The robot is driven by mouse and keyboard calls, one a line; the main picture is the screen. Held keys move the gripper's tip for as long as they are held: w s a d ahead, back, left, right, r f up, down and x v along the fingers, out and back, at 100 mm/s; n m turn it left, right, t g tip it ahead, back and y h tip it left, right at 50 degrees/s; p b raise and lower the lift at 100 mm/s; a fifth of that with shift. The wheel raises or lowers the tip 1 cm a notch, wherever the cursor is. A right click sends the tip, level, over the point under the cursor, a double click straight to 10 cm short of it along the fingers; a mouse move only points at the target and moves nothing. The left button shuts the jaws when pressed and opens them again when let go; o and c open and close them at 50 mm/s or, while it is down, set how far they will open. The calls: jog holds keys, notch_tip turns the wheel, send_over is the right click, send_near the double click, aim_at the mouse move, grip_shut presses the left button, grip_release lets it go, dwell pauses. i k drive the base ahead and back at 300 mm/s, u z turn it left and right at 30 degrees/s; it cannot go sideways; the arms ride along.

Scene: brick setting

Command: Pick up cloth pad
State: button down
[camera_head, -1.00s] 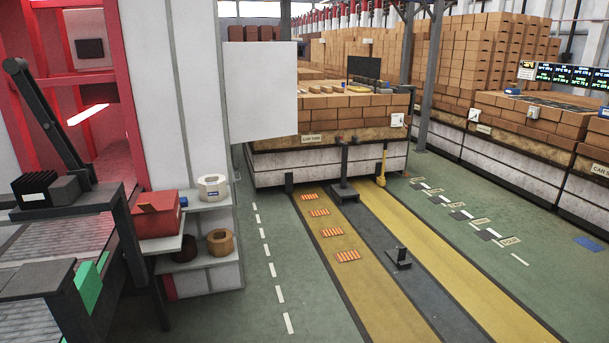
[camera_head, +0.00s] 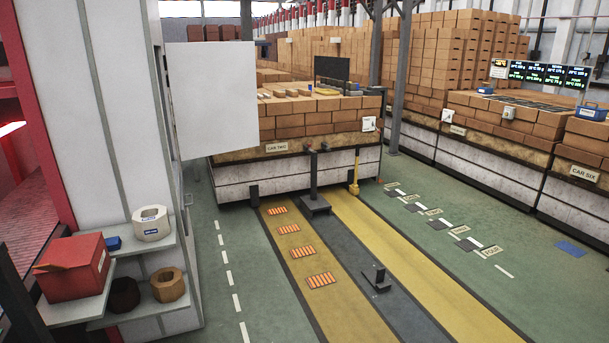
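I cannot tell for sure which thing is the cloth pad. A flat blue patch (camera_head: 571,249) lies on the green floor at the right, and a small blue item (camera_head: 113,243) sits on the upper shelf at the left, beside a red box (camera_head: 73,267). Both are too small to make out their material. My gripper is not in view.
A shelf unit (camera_head: 160,246) at the left holds a white ring and brown rings. A brick-loaded car (camera_head: 285,180) stands ahead, with posts on the track before it. More brick cars (camera_head: 480,172) line the right.

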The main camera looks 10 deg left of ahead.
aim_at(113, 242)
jog(key=i, duration=1.85)
jog(key=u, duration=0.7)
jog(key=i, duration=0.6)
jog(key=u, duration=0.95)
jog(key=i, duration=0.75)
jog(key=u, duration=0.4)
